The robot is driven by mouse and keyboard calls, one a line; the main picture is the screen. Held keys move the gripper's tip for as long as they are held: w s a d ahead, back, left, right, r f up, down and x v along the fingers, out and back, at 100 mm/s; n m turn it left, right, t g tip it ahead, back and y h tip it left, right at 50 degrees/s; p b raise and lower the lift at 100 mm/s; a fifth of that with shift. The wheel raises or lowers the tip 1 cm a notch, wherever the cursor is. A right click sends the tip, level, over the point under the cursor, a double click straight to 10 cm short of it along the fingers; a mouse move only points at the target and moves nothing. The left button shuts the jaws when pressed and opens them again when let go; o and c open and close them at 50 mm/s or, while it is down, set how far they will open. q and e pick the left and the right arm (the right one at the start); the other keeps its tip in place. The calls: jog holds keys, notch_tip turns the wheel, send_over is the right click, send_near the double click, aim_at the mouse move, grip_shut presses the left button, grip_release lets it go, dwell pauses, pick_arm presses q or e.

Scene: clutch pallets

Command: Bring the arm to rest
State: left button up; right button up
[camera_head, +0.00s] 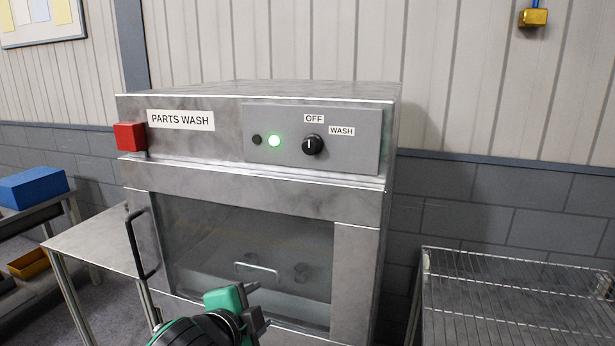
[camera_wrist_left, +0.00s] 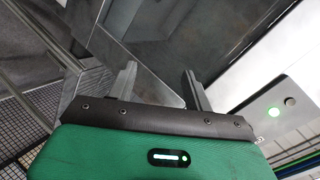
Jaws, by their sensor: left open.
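My left gripper (camera_head: 260,306) is low in the middle of the head view, in front of the glass door of the parts washer (camera_head: 180,172). Its jaws are apart with nothing between them. In the left wrist view the two fingers (camera_wrist_left: 160,74) stand apart and empty, with grey metal and dark glass beyond. I cannot tell the exact gap to the washer. The washer's door (camera_head: 245,235) looks shut. Its black knob (camera_head: 313,145) has its mark pointing up toward OFF, and a green lamp (camera_head: 274,141) is lit. My right gripper is not in view.
A black door handle (camera_head: 140,245) sticks out left of the gripper. A metal side table (camera_head: 95,240) is at left, with a blue bin (camera_head: 33,187) and yellow tray (camera_head: 28,264) beyond. A wire rack (camera_head: 520,290) stands at right.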

pick_arm(q)
jog(key=s+a+f+n+g+y, duration=0.1)
jog(key=s+a+f+n, duration=0.1)
jog(key=s+f+n, duration=0.3)
jog(key=s+a+f+n+g, duration=0.1)
jog(key=s+a+f+g, duration=0.15)
jog(key=f, duration=0.55)
jog(key=s+a+f+n+g+y, duration=0.1)
jog(key=s+a+f+n, duration=0.15)
jog(key=f, duration=0.35)
jog(key=s+a+f+n+g+y, duration=0.1)
jog(key=s+a+f+n+g, duration=0.15)
jog(key=s+f, duration=0.45)
jog(key=s+a+f+n+g+y, duration=0.1)
jog(key=s+a+f+n+g, duration=0.2)
jog(key=s, duration=0.6)
notch_tip(320, 180, down, 33)
jog(key=s+a, duration=0.1)
jog(key=s, duration=0.1)
jog(key=s+a+f, duration=0.1)
jog(key=s+f, duration=0.8)
jog(key=s+a+f+g, duration=0.1)
jog(key=s+a+f, duration=0.1)
jog(key=s+f, duration=0.7)
jog(key=shift+s+a+f, duration=0.2)
jog(key=shift+a+f, duration=0.1)
jog(key=shift+f, duration=0.25)
